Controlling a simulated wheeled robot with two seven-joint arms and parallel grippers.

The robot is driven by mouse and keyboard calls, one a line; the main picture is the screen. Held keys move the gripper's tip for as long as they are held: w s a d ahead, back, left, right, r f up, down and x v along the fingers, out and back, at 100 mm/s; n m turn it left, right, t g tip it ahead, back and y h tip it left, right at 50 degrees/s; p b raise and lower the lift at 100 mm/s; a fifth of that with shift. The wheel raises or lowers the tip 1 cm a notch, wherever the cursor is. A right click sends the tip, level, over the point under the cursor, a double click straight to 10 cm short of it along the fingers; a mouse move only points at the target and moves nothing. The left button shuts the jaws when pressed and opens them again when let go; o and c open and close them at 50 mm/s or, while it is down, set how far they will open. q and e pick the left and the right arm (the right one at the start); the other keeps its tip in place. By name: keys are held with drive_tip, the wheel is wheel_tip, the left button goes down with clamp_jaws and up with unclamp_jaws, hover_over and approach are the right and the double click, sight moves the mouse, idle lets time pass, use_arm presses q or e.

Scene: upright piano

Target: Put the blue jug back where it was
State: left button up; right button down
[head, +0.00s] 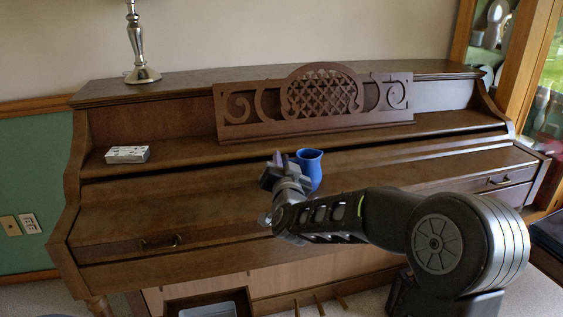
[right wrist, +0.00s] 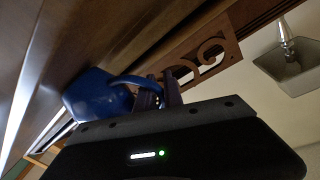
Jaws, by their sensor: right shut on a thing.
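The blue jug (head: 311,168) is at the middle of the piano front, just in front of the carved music stand in the head view. Its lower part is hidden behind my right gripper and arm. My right gripper (head: 278,165) is at the jug's left side. In the right wrist view the jug (right wrist: 98,95) lies beyond the gripper (right wrist: 158,92), whose fingers are shut on its curved handle. I cannot tell whether the jug touches the piano. My left gripper is not in view.
The brown upright piano (head: 170,200) has a carved music stand (head: 250,105) at its back. A small patterned box (head: 127,155) lies on the left of its ledge. A silver lamp (head: 141,60) stands on top. The front lid left of my arm is clear.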

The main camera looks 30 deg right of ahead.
drive_tip(key=shift+f, duration=0.15)
drive_tip(key=c, duration=1.5)
unclamp_jaws()
drive_tip(key=shift+o, duration=0.2)
drive_tip(key=shift+r, duration=0.3)
drive_tip(key=shift+s+a+f, duration=0.15)
drive_tip(key=shift+s+a, duration=0.05)
drive_tip(key=shift+s, duration=0.15)
drive_tip(key=p+v, duration=0.1)
drive_tip(key=v, duration=1)
drive_tip(key=shift+s, duration=0.1)
